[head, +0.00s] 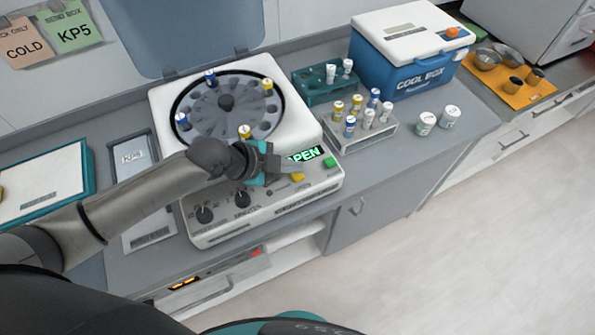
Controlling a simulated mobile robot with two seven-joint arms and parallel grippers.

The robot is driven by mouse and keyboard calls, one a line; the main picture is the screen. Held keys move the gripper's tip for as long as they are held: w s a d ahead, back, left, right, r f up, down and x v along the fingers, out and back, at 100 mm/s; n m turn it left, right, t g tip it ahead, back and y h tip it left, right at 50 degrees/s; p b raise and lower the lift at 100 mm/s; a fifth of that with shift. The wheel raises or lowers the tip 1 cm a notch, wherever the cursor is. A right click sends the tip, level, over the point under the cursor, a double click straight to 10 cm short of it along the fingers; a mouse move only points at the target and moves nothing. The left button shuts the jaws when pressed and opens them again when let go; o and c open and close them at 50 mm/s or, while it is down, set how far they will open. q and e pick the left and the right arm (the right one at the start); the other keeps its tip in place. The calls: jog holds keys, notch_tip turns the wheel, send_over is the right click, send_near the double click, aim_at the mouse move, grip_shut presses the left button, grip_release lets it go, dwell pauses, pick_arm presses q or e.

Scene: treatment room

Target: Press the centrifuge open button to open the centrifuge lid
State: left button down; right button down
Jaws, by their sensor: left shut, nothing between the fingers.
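The white centrifuge (300,118) stands on the counter with its blue-grey lid (190,35) raised behind it. Its rotor (226,103) is uncovered and holds several capped tubes around the ring. The green display (308,154) reads "PEN", with its left end hidden by my gripper. On the front panel are a yellow button (297,177), a green button (330,162) and dark knobs (242,198). My left gripper (291,168) is shut and empty over the panel, just left of and above the yellow button. I cannot tell if it touches the panel. My right gripper is not in view.
Tube racks (362,132) with capped tubes and two white jars (426,123) stand right of the centrifuge. A blue cool box (404,55) stands behind them. Open floor is at the lower right.

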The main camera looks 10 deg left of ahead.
aim_at(292, 176)
pick_arm(q)
notch_tip(292, 176, up, 5)
jog(key=p, duration=0.4)
jog(key=shift+p, duration=0.35)
dwell(0.5)
